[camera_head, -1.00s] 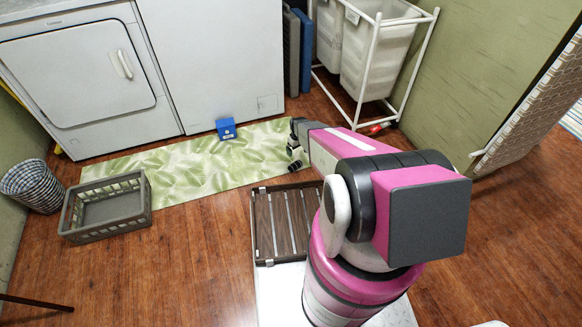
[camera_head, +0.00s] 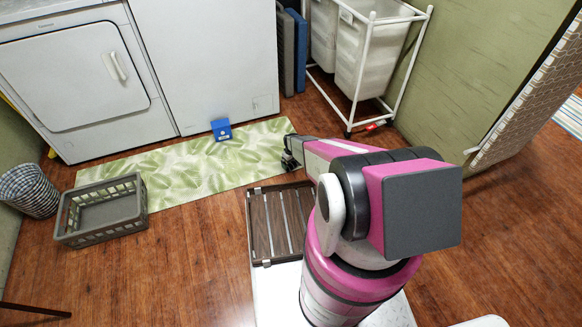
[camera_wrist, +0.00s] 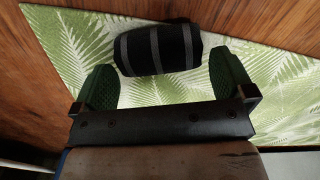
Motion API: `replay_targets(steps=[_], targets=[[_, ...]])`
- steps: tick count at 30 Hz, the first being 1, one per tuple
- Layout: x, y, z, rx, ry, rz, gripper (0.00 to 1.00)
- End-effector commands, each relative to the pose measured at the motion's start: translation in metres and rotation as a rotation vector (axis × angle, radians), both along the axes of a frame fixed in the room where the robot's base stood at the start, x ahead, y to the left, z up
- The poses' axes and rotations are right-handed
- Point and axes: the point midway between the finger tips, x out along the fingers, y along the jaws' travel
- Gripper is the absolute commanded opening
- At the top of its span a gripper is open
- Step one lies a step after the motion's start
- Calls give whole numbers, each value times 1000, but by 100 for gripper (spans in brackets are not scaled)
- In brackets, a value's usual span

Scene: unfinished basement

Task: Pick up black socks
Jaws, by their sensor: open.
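The black socks (camera_wrist: 158,48) are a rolled bundle with grey stripes. In the wrist view they lie at the edge of the green leaf-patterned mat, at the top centre. My gripper (camera_wrist: 160,66) is open, with one green padded finger on each side of the near part of the bundle. The fingers look apart from the socks, and I cannot tell the height between them. In the head view my gripper (camera_head: 290,160) is low over the mat's right end. The socks cannot be made out there, being hidden by or merged with the dark gripper.
The mat (camera_head: 190,165) lies before the white washer and dryer (camera_head: 75,85). A blue box (camera_head: 221,129) stands on it. A grey basket (camera_head: 102,211), a checked bin (camera_head: 30,190), a slatted rack (camera_head: 282,225) and a white-framed hamper (camera_head: 365,60) stand around. Wood floor is free at right.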

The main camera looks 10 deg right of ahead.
Motion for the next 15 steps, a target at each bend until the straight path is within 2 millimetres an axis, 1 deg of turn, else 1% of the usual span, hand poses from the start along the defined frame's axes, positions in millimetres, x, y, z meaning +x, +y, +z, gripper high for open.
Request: replay_targets(steps=[1, 6, 9, 14, 15], targets=[[2, 0, -10, 0, 1, 0, 100], [4, 0, -32, 0, 1, 0, 100], [3, 0, -38, 1, -1, 0, 100], [2, 0, -37, 1, -1, 0, 100], [2, 0, -37, 1, -1, 0, 97]])
